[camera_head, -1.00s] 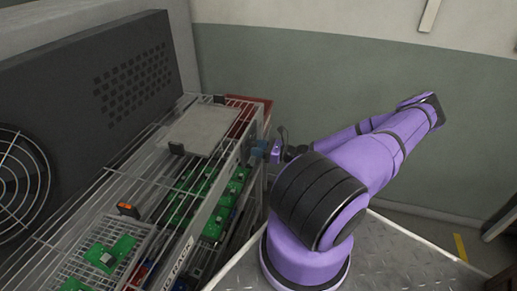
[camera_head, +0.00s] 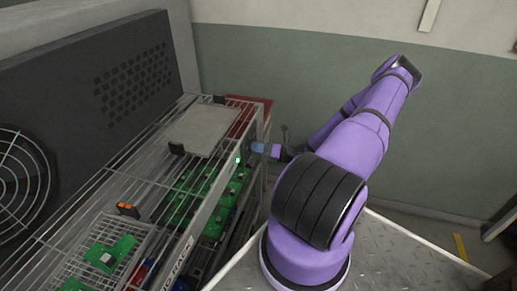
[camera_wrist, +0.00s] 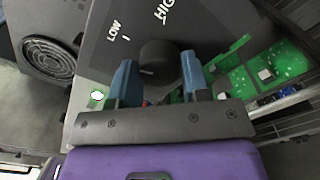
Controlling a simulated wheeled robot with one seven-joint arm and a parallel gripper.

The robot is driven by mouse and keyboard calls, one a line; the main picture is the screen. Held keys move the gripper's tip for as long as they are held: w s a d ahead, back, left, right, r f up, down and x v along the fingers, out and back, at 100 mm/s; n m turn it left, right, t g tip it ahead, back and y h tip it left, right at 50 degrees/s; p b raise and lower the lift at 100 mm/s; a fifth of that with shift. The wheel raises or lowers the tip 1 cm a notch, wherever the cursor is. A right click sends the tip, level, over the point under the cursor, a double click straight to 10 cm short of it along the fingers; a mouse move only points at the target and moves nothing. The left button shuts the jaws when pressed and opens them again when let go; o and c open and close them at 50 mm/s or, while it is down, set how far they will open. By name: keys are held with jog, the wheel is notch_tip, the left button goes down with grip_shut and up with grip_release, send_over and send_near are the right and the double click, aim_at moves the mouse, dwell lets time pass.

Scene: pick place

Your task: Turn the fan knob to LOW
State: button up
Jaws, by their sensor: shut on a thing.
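The fan knob (camera_wrist: 159,62) is a round dark knob on a dark panel (camera_wrist: 92,62). The LOW label (camera_wrist: 114,31) is above and left of it, with a short tick beside it. The HIGH label (camera_wrist: 165,10) is above it. My gripper (camera_wrist: 158,60) has its two blue fingers on either side of the knob and is shut on it. A small pale mark shows on the knob, but I cannot tell which label it points to. In the head view my gripper (camera_head: 263,148) is at the rack's right side, and the knob is hidden.
A wire rack (camera_head: 85,226) holds green circuit boards (camera_head: 112,250). A dark unit with a round fan grille (camera_head: 18,180) stands left. The wall (camera_head: 290,80) is behind.

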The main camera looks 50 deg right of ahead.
jog(key=shift+m, duration=1.6)
jog(key=o, duration=0.9)
jog(key=v, duration=1)
jog(key=shift+s+d, duration=0.15)
jog(key=shift+s, duration=0.25)
